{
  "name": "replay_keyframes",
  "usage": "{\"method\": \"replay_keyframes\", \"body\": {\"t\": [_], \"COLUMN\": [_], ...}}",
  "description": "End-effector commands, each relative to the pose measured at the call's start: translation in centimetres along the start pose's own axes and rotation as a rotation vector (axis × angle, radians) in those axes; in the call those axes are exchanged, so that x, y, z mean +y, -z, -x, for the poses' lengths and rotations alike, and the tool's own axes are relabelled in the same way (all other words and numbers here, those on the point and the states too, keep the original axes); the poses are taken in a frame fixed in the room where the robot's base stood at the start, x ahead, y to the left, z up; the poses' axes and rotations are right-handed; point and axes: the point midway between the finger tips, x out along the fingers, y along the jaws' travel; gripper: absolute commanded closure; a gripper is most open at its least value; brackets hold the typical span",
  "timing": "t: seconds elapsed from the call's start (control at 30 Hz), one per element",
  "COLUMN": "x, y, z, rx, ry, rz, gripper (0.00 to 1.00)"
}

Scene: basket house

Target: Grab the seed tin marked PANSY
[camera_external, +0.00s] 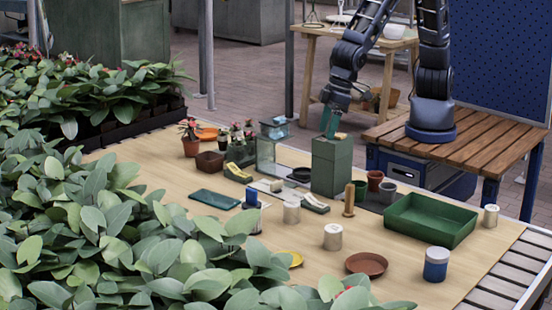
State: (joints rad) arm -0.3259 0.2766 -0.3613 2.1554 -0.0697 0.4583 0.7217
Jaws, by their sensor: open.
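Several small tins stand on the potting table (215,262). One pale tin (291,212) is near the middle, another pale tin (333,237) is closer to the camera, and a third pale tin (491,216) is at the right beside the green tray. A blue and white tin (436,264) stands near the front right. Their labels are too small to read, so I cannot tell which says PANSY. My gripper (333,123) is open with teal fingers, hanging over the tall green block (331,167), apart from the tins.
A green tray (430,220) lies at the right. A brown saucer (366,264), a wooden peg (349,199) and a glass case (271,152) are on the table. Leafy plants (120,235) crowd the left and front.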

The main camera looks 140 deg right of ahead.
Motion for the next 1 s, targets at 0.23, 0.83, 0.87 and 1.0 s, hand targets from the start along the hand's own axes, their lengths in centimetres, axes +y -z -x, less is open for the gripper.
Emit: {"method": "replay_keyframes", "body": {"t": [0.23,0.83,0.87,1.0], "x": [-1.9,-3.4,-3.4,-3.0], "y": [1.3,2.5,2.5,2.7], "z": [-7.1,-15.4,-15.7,-17.5], "rx": [0.039,0.106,0.106,0.105], "ry": [-0.059,-0.109,-0.109,-0.110], "rz": [-0.060,-0.115,-0.115,-0.116], "gripper": [0.30,0.30,0.30,0.30]}}
